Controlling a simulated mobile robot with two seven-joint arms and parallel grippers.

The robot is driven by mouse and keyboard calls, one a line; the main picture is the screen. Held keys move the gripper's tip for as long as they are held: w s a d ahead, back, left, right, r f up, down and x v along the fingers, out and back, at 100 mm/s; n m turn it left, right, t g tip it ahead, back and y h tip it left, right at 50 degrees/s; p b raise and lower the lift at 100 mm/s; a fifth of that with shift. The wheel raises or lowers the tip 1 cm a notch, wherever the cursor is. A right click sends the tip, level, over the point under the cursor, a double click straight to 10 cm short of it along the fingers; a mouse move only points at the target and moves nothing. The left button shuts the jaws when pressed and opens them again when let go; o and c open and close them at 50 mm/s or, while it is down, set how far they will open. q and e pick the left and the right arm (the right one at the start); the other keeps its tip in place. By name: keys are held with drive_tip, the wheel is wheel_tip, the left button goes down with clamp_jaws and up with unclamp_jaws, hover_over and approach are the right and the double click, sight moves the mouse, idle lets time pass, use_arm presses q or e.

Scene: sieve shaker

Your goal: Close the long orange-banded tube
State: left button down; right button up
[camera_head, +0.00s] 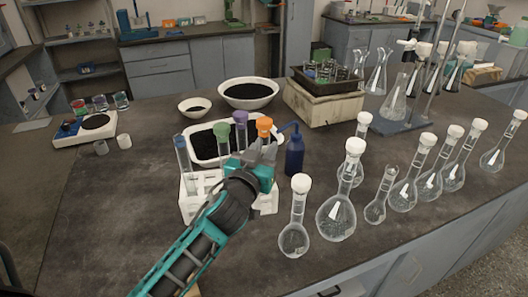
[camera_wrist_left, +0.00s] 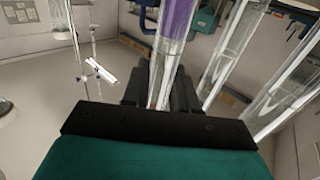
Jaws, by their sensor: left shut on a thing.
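The white rack (camera_head: 190,204) stands mid-bench, holding upright clear tubes with blue, green and purple tops. An orange top (camera_head: 264,127) shows at its right end, directly above my left gripper (camera_head: 267,152). That gripper is shut at the rack's right end; its fingers hide most of what they hold. In the left wrist view, a clear tube with a purple band (camera_wrist_left: 179,20) runs down to between or behind the fingers (camera_wrist_left: 158,88). No orange shows there, so I cannot tell for sure which tube is held. My right gripper is out of view.
A dark blue bottle (camera_head: 295,153) stands close right of the gripper. Several stoppered flasks (camera_head: 338,215) line the right side. A white tray of black grains (camera_head: 198,140) lies behind the rack. A balance (camera_head: 75,130) stands at left; the bench front-left is clear.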

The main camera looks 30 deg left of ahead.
use_arm(q)
drive_tip(key=c, duration=1.4)
unclamp_jaws()
drive_tip(key=shift+f, duration=0.15)
drive_tip(key=o, duration=0.5)
drive_tip(key=shift+r, duration=0.3)
drive_tip(key=shift+s+d+b, duration=0.2)
drive_tip(key=shift+s+d, duration=0.1)
drive_tip(key=shift+s, duration=1.7)
drive_tip(key=shift+s+d+b, duration=0.2)
drive_tip(key=shift+s+d, duration=0.05)
drive_tip(key=shift+s, duration=1.75)
drive_tip(key=shift+s+d+b, duration=0.2)
drive_tip(key=shift+s+d, duration=0.1)
drive_tip(key=shift+s, duration=1.7)
